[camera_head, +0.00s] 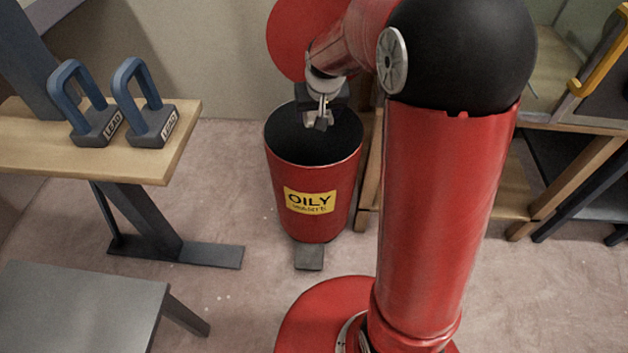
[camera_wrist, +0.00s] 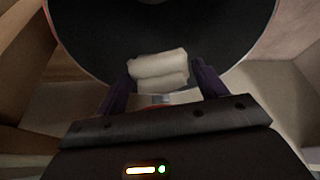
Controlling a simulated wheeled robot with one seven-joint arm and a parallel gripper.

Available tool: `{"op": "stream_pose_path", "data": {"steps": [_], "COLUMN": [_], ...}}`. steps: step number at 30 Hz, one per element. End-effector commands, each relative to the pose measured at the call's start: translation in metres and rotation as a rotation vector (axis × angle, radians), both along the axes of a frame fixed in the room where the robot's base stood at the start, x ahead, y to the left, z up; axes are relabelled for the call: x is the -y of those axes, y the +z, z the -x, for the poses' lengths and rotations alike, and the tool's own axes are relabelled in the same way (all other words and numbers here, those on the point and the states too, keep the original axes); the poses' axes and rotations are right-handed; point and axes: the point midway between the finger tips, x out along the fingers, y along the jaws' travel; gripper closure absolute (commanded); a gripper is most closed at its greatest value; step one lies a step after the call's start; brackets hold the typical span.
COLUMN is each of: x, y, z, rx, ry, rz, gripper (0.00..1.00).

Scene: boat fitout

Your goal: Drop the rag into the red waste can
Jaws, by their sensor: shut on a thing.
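The red waste can (camera_head: 312,190) stands on the floor with a yellow "OILY WASTE" label, its dark round mouth open and facing up. My gripper (camera_head: 319,118) is over the mouth, pointing down. In the wrist view my gripper (camera_wrist: 162,76) is shut on the rag (camera_wrist: 158,66), a cream folded bundle held between the two dark fingertips. Behind the rag, the can's dark round opening (camera_wrist: 90,35) fills the upper part of the wrist view. In the head view the rag is too small to make out clearly.
A red disc (camera_head: 287,40) stands upright behind the can. A wooden bench (camera_head: 60,150) on the left holds two blue-handled lead weights (camera_head: 92,122). A grey stool (camera_head: 80,310) is at lower left. Wooden shelving (camera_head: 510,190) stands right of the can.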

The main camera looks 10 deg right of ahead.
Motion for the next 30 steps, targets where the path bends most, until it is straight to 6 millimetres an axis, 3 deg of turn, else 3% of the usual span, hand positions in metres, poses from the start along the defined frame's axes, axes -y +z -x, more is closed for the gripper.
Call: {"op": "stream_pose_path", "data": {"steps": [3,10,11,17,25,30], "x": [0.000,0.000,0.000,0.000,0.000,0.000], "y": [-0.009,-0.008,-0.008,-0.008,-0.006,0.013], "z": [0.000,0.000,0.000,0.000,0.000,0.007], "rx": [0.001,0.001,0.001,0.001,0.001,0.004], "ry": [0.000,0.000,0.000,0.000,0.000,0.000], "rz": [0.000,0.000,0.000,0.000,0.000,0.000], "gripper": [0.51,0.51,0.28,0.04,0.04,0.04]}}
